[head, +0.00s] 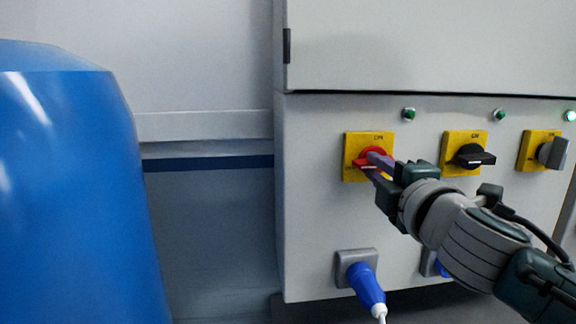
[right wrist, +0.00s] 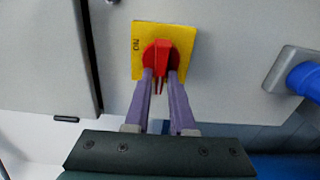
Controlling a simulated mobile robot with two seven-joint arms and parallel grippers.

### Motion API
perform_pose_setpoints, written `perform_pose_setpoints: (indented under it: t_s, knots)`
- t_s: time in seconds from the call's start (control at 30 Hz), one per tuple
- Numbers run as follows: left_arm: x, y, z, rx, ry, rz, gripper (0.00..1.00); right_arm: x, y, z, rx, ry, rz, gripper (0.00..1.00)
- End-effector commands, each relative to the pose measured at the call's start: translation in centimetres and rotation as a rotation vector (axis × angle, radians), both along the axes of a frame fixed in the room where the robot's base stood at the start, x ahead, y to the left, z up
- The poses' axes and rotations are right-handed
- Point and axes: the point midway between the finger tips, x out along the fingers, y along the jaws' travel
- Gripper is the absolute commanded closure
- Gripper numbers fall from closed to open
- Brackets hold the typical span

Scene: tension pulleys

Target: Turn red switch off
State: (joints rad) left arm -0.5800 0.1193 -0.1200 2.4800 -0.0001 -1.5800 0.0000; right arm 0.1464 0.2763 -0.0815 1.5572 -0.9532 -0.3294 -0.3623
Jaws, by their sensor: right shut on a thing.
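The red switch (head: 364,163) is a rotary knob on a yellow plate (head: 350,141), on the front of a light grey cabinet. In the right wrist view the red switch (right wrist: 161,58) is in the upper middle, on its yellow plate (right wrist: 184,36). My right gripper (head: 376,166) has its purple fingers on either side of the knob handle and is shut on it. In the right wrist view the fingertips of my right gripper (right wrist: 161,80) flank the red handle. Part of the knob is hidden by the fingers in the head view. My left gripper is not in view.
To the right are a black switch (head: 470,156) and a grey switch (head: 553,153) on yellow plates. Small indicator lights (head: 409,115) sit above. A blue plug (head: 367,289) sticks out below. A large blue object (head: 70,190) stands at the left.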

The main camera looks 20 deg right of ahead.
Motion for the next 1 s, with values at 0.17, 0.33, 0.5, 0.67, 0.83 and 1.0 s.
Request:
perform_pose_setpoints:
  t_s: [0.17,0.33,0.5,0.67,0.83,1.0]
  knots:
    - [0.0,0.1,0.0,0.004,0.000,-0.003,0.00,0.0,0.0,0.0,-0.005,0.000,0.002,1.00]
    - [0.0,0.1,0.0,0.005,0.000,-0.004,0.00,0.0,0.0,0.0,-0.005,0.000,0.001,0.71]
    - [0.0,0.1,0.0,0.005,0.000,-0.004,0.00,0.0,0.0,0.0,-0.003,0.001,0.001,0.52]
    - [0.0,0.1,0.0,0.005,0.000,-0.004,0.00,0.0,0.0,0.0,-0.002,0.000,0.000,0.47]
    - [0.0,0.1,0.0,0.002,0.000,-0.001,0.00,-0.2,0.0,0.0,-0.002,0.000,0.000,0.47]
    - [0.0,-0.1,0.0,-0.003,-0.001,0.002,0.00,-2.0,0.5,-0.1,-0.003,0.002,0.001,0.47]
